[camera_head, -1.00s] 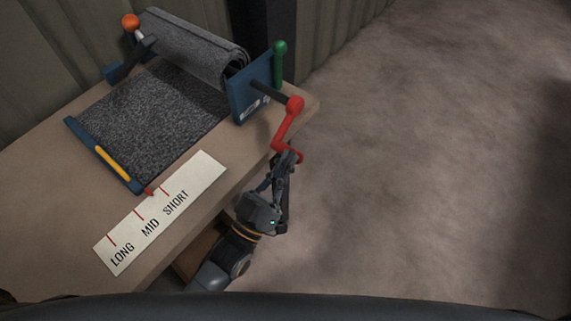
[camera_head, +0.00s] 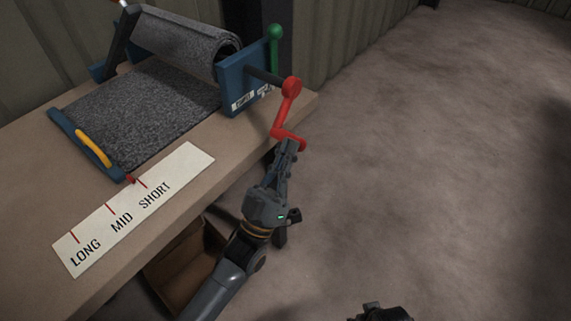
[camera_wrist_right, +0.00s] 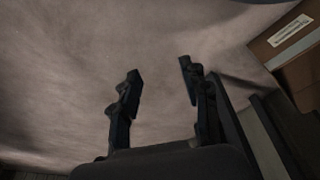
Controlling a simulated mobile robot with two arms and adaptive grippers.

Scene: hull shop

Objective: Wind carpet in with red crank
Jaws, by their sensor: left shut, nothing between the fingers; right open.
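The red crank (camera_head: 281,118) hangs from the shaft at the right end of the winder, its handle lowest. My left gripper (camera_head: 289,148) is shut and empty, its fingertips at the handle; I cannot tell whether they touch. The grey carpet (camera_head: 146,107) lies flat from its roll (camera_head: 184,42) to a blue end bar (camera_head: 82,141) with a yellow grip. The bar's red pointer (camera_head: 130,179) is near the SHORT mark, slightly towards MID, on the white scale card (camera_head: 130,207). My right gripper shows open and empty in the right wrist view (camera_wrist_right: 160,76), above the floor.
A green-knobbed lever (camera_head: 275,48) stands by the blue end plate (camera_head: 239,84). The bench (camera_head: 30,180) ends just left of my left arm. A brown box (camera_head: 180,265) sits below it; a labelled box (camera_wrist_right: 292,45) shows in the right wrist view. Open floor lies right.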

